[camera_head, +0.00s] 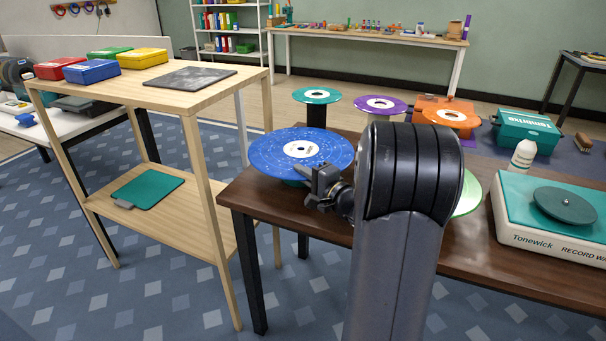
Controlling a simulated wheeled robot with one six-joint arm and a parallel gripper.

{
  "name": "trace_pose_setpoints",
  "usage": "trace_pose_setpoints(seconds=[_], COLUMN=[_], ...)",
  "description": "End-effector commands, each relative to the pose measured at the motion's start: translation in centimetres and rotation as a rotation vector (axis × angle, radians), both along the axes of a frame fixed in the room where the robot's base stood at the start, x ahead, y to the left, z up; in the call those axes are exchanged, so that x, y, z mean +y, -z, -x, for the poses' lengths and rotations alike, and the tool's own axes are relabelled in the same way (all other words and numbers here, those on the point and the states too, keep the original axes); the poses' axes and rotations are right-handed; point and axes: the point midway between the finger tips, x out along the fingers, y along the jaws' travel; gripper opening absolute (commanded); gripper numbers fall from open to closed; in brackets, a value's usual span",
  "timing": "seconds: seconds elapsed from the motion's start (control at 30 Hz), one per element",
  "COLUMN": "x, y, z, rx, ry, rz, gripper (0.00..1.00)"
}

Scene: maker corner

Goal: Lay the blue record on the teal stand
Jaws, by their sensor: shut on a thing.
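The blue record (272,152) with a white label lies roughly flat near the left end of the dark brown table (480,262). My gripper (314,180) is shut on its near edge, at the lower right of the disc. A sliver of teal (295,184) shows just under the record's near side; it may be the teal stand, mostly hidden by the record. I cannot tell whether the record touches it or hangs just above. My arm hides part of the table to the right.
Teal (316,95), purple (380,104) and orange (452,118) records stand behind. A green record (468,196) shows partly behind my arm. A record-washing machine (548,215), white bottle (523,155) and teal box (526,130) are at right. A wooden shelf (165,95) stands left.

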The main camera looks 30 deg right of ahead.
Motion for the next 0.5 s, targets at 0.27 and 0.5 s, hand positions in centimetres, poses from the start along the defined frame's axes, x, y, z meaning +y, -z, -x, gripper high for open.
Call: trace_pose_setpoints(seconds=[0.27,0.5], x=[-0.01,-0.01], y=[0.49,0.87], z=[-0.01,-0.01], rx=[-0.001,-0.001], ry=[0.000,0.000], rz=[0.001,0.001], gripper=[0.00,0.00])
